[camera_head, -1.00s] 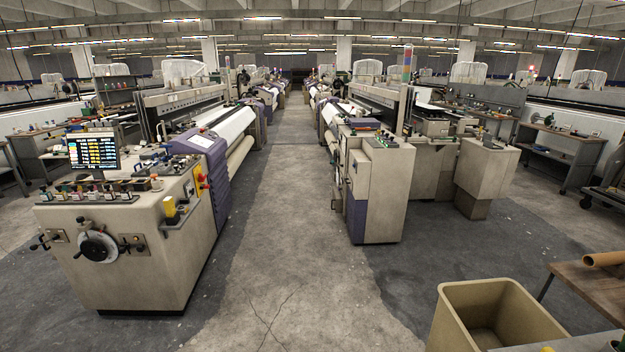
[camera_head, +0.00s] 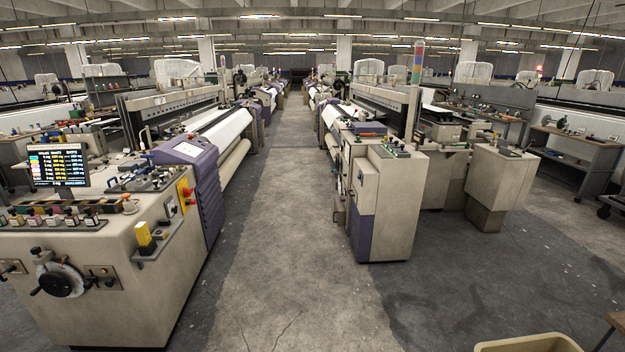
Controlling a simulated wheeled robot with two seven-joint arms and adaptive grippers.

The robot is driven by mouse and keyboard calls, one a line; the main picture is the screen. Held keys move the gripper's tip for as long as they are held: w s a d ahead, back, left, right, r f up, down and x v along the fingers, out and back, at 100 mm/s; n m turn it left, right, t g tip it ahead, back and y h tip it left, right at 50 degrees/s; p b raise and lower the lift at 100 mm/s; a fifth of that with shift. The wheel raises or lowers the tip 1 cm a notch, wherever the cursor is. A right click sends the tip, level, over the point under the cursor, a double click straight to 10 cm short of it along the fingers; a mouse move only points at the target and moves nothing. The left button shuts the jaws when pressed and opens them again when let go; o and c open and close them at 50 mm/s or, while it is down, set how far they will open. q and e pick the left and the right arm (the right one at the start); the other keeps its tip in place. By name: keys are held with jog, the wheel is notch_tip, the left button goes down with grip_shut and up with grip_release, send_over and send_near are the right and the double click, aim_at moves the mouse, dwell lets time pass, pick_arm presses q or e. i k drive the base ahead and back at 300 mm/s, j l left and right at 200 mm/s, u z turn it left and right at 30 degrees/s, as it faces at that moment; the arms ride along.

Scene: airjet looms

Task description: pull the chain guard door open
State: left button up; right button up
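No part that I can surely name as the chain guard door shows. A loom cabinet (camera_head: 388,205) with beige and purple panels stands right of the aisle, its panels looking shut. On the left, a large beige loom end (camera_head: 125,262) carries a handwheel (camera_head: 62,280), a screen (camera_head: 60,165) and a purple side cover (camera_head: 208,195). Neither of my grippers is in view.
The concrete aisle (camera_head: 285,220) ahead is clear between the two loom rows. A grey workbench (camera_head: 570,155) stands at the right.

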aim_at(339, 210)
jog(key=i, duration=3.3)
jog(key=z, duration=0.45)
